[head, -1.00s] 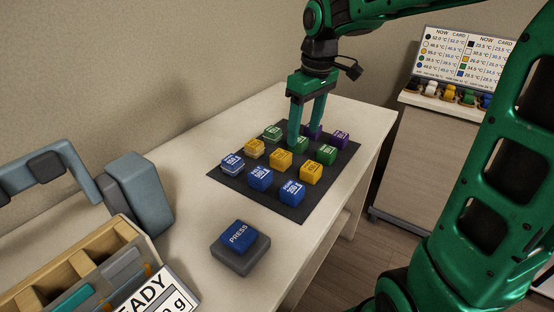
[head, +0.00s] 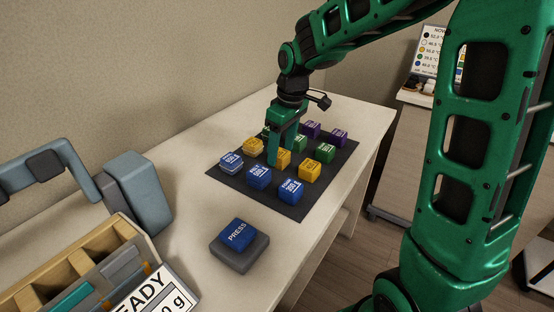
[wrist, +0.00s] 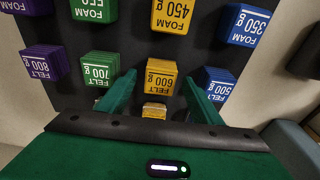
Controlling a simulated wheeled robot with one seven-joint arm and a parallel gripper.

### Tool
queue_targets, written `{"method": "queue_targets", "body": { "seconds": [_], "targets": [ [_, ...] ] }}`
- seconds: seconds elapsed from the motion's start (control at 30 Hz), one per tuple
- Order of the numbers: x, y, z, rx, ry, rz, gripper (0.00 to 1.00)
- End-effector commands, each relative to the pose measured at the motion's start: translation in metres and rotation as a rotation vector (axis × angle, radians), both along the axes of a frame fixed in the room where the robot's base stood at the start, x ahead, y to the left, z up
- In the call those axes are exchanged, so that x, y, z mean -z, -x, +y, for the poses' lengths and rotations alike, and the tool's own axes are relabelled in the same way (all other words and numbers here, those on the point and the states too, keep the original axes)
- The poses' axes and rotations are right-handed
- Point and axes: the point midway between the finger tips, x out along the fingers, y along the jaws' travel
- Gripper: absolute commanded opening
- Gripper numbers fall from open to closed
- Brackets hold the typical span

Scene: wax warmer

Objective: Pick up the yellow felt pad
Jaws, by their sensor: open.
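In the head view the yellow felt pad (head: 284,158) sits in the middle row on the dark mat, partly hidden by a finger. My gripper (wrist: 160,84) is open, with one finger on each side of this pad in the wrist view and a gap showing on both sides. In the head view my gripper (head: 278,156) points down at the pad. Whether its fingertips are level with the pad is hard to tell.
A green felt pad (wrist: 101,69) and a blue felt pad (wrist: 216,84) flank the yellow one closely. A yellow foam pad (wrist: 174,14) and a thinner yellow block (wrist: 155,111) lie on its other sides. A blue PRESS button (head: 238,235) stands in front of the mat (head: 317,189).

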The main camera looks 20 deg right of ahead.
Motion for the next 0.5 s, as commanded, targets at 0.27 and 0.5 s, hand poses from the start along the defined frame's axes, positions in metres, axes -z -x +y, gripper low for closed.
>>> {"method": "queue_targets", "body": {
  "seconds": [0.27,0.5],
  "targets": [
    [0.0162,-0.0019,0.0017,0.0,0.001,-0.001,0.59],
    [0.0158,-0.0018,0.0015,0.0,0.0,-0.001,0.35]
  ]
}}
